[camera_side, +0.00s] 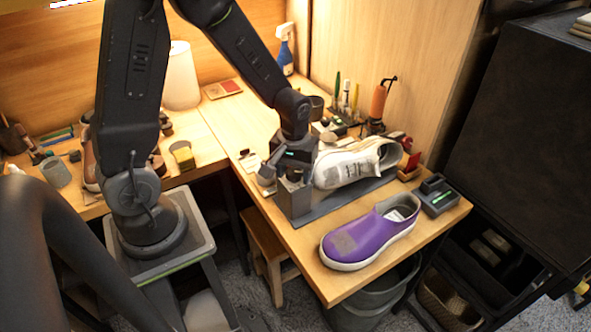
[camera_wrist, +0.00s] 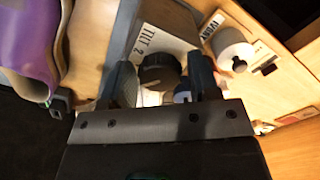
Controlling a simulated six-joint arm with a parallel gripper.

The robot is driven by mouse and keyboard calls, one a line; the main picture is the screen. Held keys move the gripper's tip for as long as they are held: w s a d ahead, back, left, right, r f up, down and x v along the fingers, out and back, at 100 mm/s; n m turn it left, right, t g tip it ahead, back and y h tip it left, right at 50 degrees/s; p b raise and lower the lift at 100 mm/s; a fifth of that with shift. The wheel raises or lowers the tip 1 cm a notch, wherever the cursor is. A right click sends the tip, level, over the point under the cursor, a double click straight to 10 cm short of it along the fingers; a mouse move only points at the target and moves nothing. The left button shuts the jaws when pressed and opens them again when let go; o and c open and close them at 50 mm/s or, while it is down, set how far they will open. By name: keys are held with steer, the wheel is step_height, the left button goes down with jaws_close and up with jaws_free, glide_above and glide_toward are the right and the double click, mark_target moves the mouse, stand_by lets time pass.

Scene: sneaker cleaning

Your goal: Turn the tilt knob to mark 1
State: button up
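The dark round tilt knob (camera_wrist: 160,68) shows in the wrist view, in front of a white plate (camera_wrist: 163,38) printed "TILT" and "2". The rest of the plate's marks and the knob's pointer are hidden or too dark to read. My gripper (camera_wrist: 161,74) has one finger on each side of the knob, with small gaps seeming to show between fingers and knob. I cannot tell whether a finger touches it. In the side view my gripper (camera_side: 278,168) is low at the bench's left edge, beside a grey block (camera_side: 294,198), and hides the knob.
A white cylinder (camera_wrist: 236,55) is right of the plate. Bottles and tools stand behind.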

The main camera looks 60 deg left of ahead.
steer(key=shift+r, duration=2.5)
steer(key=shift+r, duration=0.3)
steer(key=s+d+r+m+t, duration=0.2)
steer(key=s+r+m, duration=0.1)
steer(key=s+r, duration=0.2)
steer(key=s+d+r+m+t, duration=0.3)
steer(key=s+r, duration=0.3)
steer(key=r, duration=0.4)
steer(key=shift+s+r+m+t, duration=0.15)
steer(key=shift+s+m+t, duration=0.15)
steer(key=shift+m, duration=0.5)
